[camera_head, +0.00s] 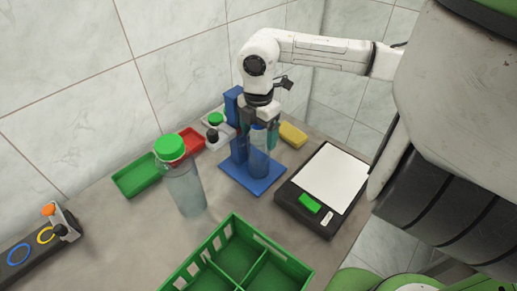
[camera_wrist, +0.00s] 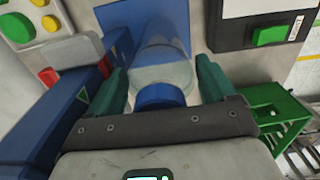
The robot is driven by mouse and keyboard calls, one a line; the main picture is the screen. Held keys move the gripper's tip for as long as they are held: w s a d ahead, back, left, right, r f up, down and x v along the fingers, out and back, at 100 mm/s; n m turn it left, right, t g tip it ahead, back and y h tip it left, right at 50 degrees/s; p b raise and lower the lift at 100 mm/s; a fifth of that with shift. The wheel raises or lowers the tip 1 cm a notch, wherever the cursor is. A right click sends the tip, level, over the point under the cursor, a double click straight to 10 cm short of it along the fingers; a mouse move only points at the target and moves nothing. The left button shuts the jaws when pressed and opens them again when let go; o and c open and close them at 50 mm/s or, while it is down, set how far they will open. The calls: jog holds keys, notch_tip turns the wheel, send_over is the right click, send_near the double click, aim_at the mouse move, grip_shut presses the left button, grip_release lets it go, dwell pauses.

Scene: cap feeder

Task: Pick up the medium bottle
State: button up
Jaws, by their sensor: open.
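A clear bottle (camera_head: 258,160) stands upright on the base plate of a blue stand (camera_head: 253,184). In the wrist view the bottle (camera_wrist: 163,50) has a blue cap (camera_wrist: 160,95) facing the camera. My gripper (camera_head: 260,125) is over its top, and in the wrist view the green fingers of my gripper (camera_wrist: 161,75) are open on both sides of it, with gaps visible. A larger clear bottle (camera_head: 186,190) with a green cap (camera_head: 170,148) stands to the left. No label tells which bottle is the medium one.
A black scale (camera_head: 309,215) with a white plate is to the right. A divided green crate (camera_head: 236,222) is in front. The blue stand's upright is close beside my gripper.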

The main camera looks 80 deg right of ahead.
jog(key=shift+f, duration=0.35)
grip_shut()
dwell(0.6)
